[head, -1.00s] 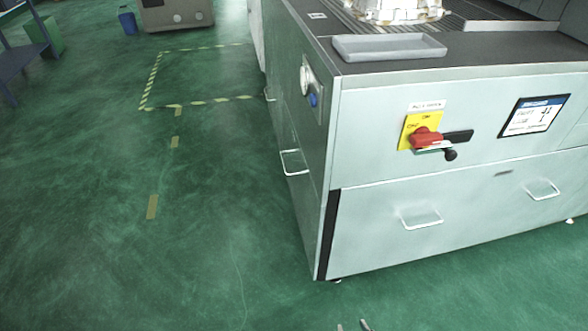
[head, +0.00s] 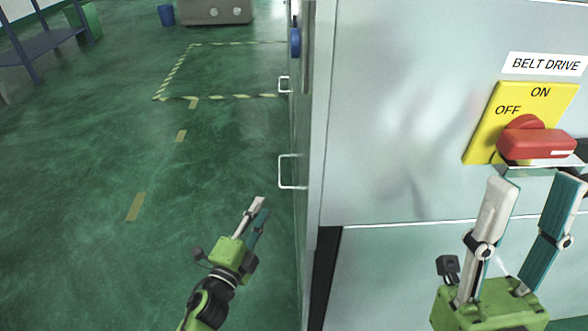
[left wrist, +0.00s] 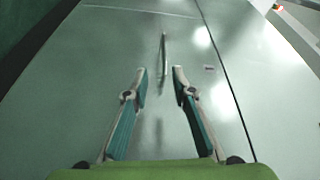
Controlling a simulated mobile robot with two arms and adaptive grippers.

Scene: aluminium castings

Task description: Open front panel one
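Pale panels cover the machine, whose lower front panel (head: 420,265) shows only in part, with its handles out of view. My left gripper (head: 261,206) is left of that side, below the nearer handle in the picture. In the left wrist view, it (left wrist: 159,72) is open and empty, facing a pale panel (left wrist: 95,60). A thin handle (left wrist: 164,52) lies ahead between the fingertips. My right gripper (head: 536,180) is open below the red switch.
Green floor (head: 90,200) left of the machine is clear, with yellow tape marks. A blue table (head: 45,45) stands far left.

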